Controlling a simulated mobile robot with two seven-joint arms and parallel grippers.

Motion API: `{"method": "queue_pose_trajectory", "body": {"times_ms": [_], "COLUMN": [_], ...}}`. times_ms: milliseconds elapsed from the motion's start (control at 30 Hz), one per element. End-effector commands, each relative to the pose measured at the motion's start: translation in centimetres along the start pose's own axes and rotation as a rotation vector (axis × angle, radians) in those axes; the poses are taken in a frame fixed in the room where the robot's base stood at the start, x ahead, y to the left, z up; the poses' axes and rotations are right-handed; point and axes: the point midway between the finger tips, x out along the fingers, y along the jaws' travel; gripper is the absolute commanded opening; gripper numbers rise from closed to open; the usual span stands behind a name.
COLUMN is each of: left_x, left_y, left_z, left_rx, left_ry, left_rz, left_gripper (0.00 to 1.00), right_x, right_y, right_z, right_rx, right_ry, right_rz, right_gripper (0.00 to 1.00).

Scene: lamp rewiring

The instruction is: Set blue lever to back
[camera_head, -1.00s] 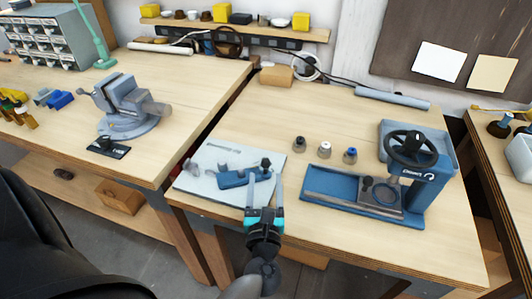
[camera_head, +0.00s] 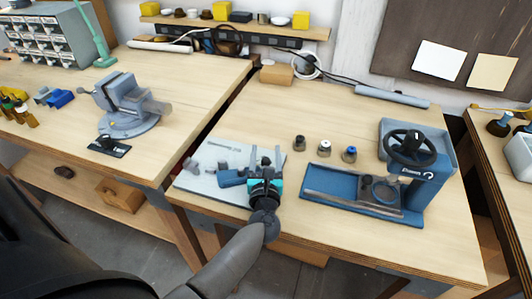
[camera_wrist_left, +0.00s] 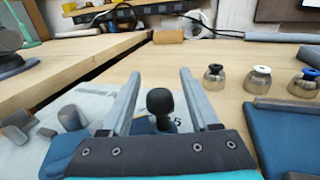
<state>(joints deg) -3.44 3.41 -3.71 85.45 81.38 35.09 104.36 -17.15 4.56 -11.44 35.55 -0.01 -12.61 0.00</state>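The blue lever unit (camera_head: 231,178) is a blue block on a pale sheet (camera_head: 212,190) near the table's front edge. In the left wrist view its black ball knob (camera_wrist_left: 160,101) stands up between the two fingers. My left gripper (camera_head: 266,158) is open, with a finger on each side of the knob. Clear gaps show between the knob and both fingers in the wrist view. The gripper hides most of the lever in the head view. My right gripper is not in view.
Three small lamp sockets (camera_head: 324,148) stand right of the gripper. A blue press (camera_head: 428,178) with a black handwheel stands further right. Grey parts (camera_wrist_left: 72,118) lie on the sheet to the left.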

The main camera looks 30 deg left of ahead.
Motion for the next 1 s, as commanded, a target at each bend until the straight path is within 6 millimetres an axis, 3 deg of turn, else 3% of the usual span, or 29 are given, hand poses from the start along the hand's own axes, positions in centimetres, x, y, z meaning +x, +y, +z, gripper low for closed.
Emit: {"method": "queue_pose_trajectory", "body": {"times_ms": [67, 533, 1000], "left_x": [-0.02, -0.06, -0.06], "left_y": [0.0, -0.01, -0.01], "left_z": [0.0, -0.01, -0.03], "left_rx": [0.0, 0.0, 0.0], "left_ry": [0.0, 0.0, 0.001], "left_rz": [0.0, 0.0, 0.0], "left_gripper": [0.52, 0.0, 0.0], "right_x": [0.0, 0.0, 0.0], "right_y": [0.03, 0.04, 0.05], "right_z": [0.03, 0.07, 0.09], "right_rx": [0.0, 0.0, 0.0], "right_ry": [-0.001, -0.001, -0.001], "right_rz": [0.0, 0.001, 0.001], "right_gripper": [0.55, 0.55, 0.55]}}
